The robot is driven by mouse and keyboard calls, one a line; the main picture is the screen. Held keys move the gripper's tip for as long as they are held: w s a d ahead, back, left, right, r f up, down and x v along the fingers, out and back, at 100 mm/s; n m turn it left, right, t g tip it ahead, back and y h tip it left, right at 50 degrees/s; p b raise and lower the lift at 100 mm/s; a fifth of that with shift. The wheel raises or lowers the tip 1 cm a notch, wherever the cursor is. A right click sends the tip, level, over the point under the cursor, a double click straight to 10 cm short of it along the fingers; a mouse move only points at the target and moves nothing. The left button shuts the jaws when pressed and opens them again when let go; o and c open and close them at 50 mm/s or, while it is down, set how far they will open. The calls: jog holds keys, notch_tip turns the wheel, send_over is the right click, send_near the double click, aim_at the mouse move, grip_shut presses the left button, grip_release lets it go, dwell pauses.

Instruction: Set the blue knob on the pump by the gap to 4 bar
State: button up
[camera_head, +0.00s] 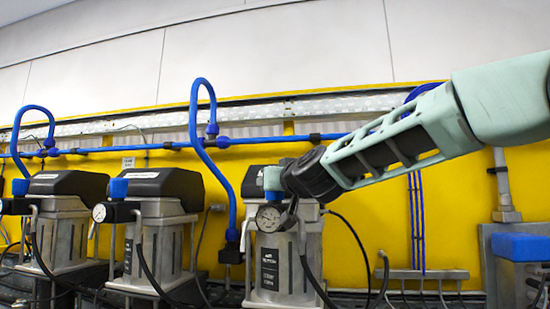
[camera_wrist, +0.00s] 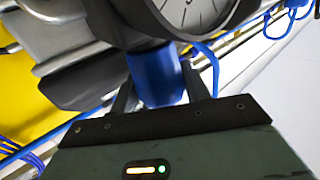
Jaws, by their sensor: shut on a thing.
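The pump (camera_head: 308,245) beside the wide gap is grey with a black top, in the middle of the head view. Its blue knob (camera_head: 273,178) sits above a round white gauge (camera_head: 268,218). My gripper (camera_head: 279,190) reaches in from the right at the knob. In the wrist view the blue knob (camera_wrist: 157,76) stands between the two dark fingers of my gripper (camera_wrist: 160,88), which are shut on it. Part of the gauge (camera_wrist: 190,12) shows at the top edge there. Its needle reading cannot be told in either view.
Two similar pumps with blue knobs (camera_head: 119,187) stand to the left. A blue hose (camera_head: 203,140) loops down beside the held pump. Black cables hang in front. Yellow wall (camera_head: 350,235) shows in the gap, and a blue-topped unit (camera_head: 522,247) stands at right.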

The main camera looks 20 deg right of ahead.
jog(key=shift+a+r+m+h+p, duration=0.15)
jog(key=shift+m+h+p, duration=0.4)
jog(key=shift+p, duration=0.95)
jog(key=shift+d+r+m+h+p, duration=0.15)
jog(key=shift+m+h+p, duration=0.2)
jog(key=shift+h+p, duration=0.75)
jog(key=m+h+p, duration=0.1)
jog(key=h+p, duration=0.1)
jog(key=p, duration=0.2)
jog(key=shift+a+m, duration=0.1)
jog(key=shift+m, duration=0.3)
jog(key=shift+f+m+g+h+p, duration=0.1)
jog(key=shift+m+g+h+p, duration=0.5)
jog(key=shift+h+p, duration=0.6)
jog(key=shift+f+m+g+h+p, duration=0.15)
jog(key=shift+m+g+h+p, duration=0.9)
jog(key=shift+m+h, duration=1.05)
jog(key=shift+g+h, duration=0.25)
jog(key=shift+h, duration=0.1)
jog(key=o, duration=0.7)
jog(key=shift+c, duration=0.2)
jog(key=shift+f+n, duration=0.1)
jog(key=shift+n, duration=0.2)
